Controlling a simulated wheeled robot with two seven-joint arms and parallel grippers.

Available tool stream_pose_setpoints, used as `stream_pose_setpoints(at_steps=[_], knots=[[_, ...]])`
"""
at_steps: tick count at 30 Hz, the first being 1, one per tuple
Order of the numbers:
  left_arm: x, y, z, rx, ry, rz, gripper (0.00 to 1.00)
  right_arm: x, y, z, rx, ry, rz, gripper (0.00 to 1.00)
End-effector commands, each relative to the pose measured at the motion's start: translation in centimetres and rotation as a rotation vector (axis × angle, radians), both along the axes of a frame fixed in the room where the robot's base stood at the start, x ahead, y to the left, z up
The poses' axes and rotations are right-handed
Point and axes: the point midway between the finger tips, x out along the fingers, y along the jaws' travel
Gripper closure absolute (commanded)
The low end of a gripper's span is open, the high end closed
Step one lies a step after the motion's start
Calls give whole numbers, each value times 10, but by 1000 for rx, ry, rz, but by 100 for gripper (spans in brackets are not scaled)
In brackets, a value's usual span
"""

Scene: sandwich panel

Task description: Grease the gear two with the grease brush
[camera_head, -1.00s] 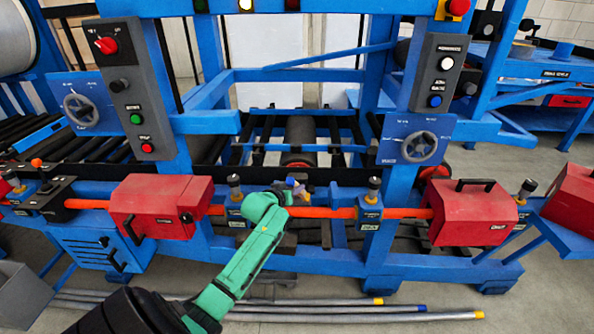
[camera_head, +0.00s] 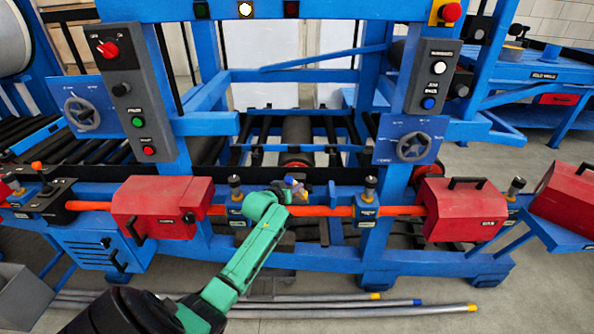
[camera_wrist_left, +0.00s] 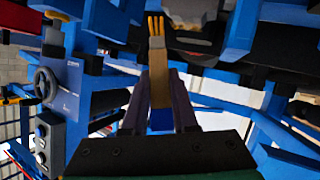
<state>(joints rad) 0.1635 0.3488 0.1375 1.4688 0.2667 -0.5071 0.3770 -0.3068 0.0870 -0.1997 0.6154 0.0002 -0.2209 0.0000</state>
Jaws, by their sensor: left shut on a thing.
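My left gripper (camera_head: 297,190) reaches in from the bottom on a green arm, close to the orange shaft between two red housings. It is small in the head view. In the left wrist view, its dark fingers (camera_wrist_left: 158,100) are shut on the grease brush (camera_wrist_left: 157,78). The brush has a tan body, a blue end and yellow bristles pointing away from the gripper. The bristles appear near a dark grey machine part, and I cannot tell whether they touch it. I cannot make out gear two; the housing labels are too small to read surely. My right gripper is not in view.
A left red housing (camera_head: 163,207) and a right red housing (camera_head: 462,209) flank the orange shaft (camera_head: 325,211). Blue posts and crossbars frame the machine. Handwheels (camera_head: 412,147) and button panels stand on both sides. Long grey rods (camera_head: 340,311) lie on the floor in front.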

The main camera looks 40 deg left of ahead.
Motion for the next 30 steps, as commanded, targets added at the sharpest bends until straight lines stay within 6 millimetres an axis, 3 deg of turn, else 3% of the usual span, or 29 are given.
stream_pose_setpoints(at_steps=[1,18,30], knots=[[1,0,21,2,-7,0,100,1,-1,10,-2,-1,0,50],[11,0,69,0,-2,0,100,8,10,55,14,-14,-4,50],[13,0,77,1,-3,0,100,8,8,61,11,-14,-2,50]])
